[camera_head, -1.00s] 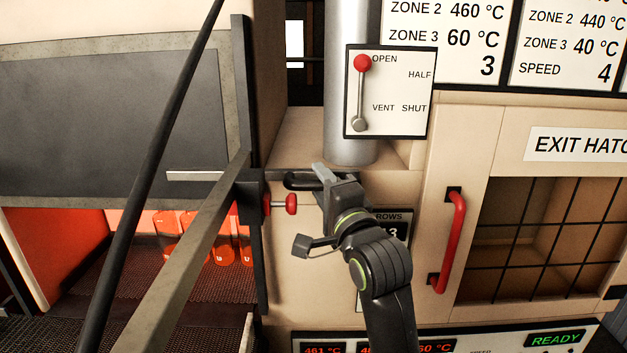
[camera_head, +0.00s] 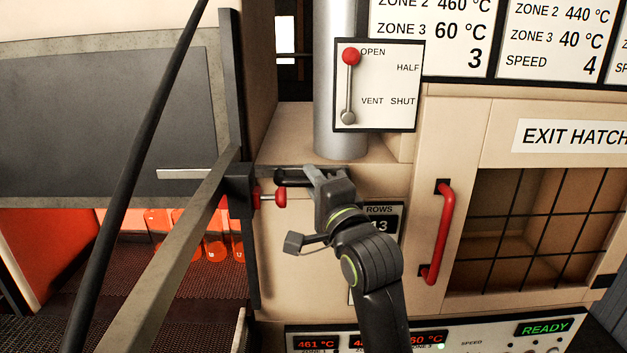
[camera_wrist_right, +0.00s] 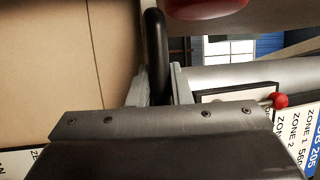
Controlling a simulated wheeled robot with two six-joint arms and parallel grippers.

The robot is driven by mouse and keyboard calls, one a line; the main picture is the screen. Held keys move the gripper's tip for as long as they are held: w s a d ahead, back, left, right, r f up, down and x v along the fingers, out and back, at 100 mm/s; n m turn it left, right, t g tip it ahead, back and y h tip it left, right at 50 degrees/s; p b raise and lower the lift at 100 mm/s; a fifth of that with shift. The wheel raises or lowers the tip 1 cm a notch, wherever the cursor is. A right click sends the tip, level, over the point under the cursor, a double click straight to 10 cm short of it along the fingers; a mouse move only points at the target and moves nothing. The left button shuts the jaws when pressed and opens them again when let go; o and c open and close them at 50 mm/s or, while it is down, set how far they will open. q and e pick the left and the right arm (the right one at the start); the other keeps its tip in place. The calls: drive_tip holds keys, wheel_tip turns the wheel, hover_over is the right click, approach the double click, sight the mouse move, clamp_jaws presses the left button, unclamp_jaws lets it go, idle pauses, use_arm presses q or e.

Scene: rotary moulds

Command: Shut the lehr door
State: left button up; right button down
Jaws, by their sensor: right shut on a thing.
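The lehr door (camera_head: 100,120) is a dark grey panel at the left of the head view. It hangs partly raised, with a glowing orange opening below its lower edge. My right gripper (camera_head: 314,173) is shut on this handle. In the right wrist view, the black handle (camera_wrist_right: 155,60) passes between the two grey fingers (camera_wrist_right: 158,85). A red knob (camera_head: 280,197) on a pin shows just below and left of the gripper. My left gripper is out of view.
Glowing jars (camera_head: 215,245) stand on a dark mesh belt (camera_head: 140,290) below the door. A lever plate (camera_head: 378,85) has its red knob at OPEN. A hatch with a red handle (camera_head: 440,232) is at right. A slanting grey beam (camera_head: 170,250) crosses the left.

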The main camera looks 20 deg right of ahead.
wheel_tip(320, 180, down, 34)
drive_tip(key=b, duration=1.4)
drive_tip(key=shift+r+b, duration=0.15)
drive_tip(key=shift+b, duration=0.15)
drive_tip(key=c, duration=1.3)
unclamp_jaws()
drive_tip(key=shift+c, duration=0.2)
drive_tip(key=shift+r, duration=0.1)
